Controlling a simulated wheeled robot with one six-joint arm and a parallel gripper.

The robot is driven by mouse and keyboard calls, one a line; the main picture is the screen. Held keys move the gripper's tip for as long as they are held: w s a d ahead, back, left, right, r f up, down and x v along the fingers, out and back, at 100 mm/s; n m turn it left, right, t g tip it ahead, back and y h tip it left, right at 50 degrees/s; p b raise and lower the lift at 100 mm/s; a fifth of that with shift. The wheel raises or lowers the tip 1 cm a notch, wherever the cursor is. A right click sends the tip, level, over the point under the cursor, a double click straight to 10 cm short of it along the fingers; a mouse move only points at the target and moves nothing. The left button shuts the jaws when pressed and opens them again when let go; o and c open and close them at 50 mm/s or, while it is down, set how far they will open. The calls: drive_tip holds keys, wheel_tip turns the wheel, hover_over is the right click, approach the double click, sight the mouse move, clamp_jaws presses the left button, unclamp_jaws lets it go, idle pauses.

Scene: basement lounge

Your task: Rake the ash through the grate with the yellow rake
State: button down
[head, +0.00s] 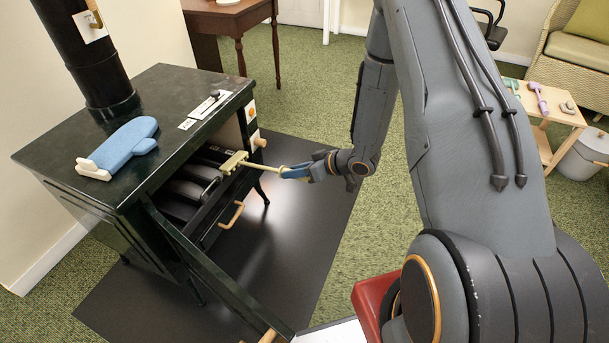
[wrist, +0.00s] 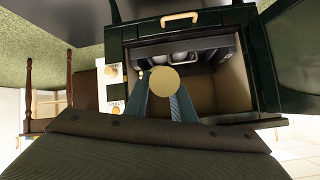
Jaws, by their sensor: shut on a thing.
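My gripper (head: 291,172) is shut on the yellow rake (head: 262,166), in front of the stove's open firebox. The rake points level toward the stove, and its pale yellow head (head: 232,162) is at the mouth of the opening. Dark rounded shapes (head: 188,190) lie inside; I cannot tell ash or grate bars apart there. In the wrist view my gripper's fingers (wrist: 162,104) flank a round yellow disc (wrist: 161,84) of the rake, which hides the rest of it. The dark green stove (head: 80,140) has its door (head: 215,268) swung open toward the front.
A drawer handle (head: 232,214) sits below the opening, and knobs (head: 259,142) are at its right. A blue mitt (head: 126,146) lies on the stove top. A dark floor mat (head: 300,225) is clear to the right. A small wooden table (head: 560,113) and grey bucket (head: 586,155) stand far right.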

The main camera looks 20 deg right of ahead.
drive_tip(key=w+a+f+b, duration=0.3)
drive_tip(key=w+a+b, duration=0.1)
drive_tip(key=a, duration=0.3)
drive_tip(key=w+a+f+b, duration=0.3)
drive_tip(key=w+a+b, duration=0.2)
drive_tip(key=w+a, duration=0.1)
drive_tip(key=shift+w+a, duration=0.35)
idle(0.7)
drive_tip(key=shift+f, duration=0.15)
idle(0.5)
drive_tip(key=shift+s+d, duration=0.1)
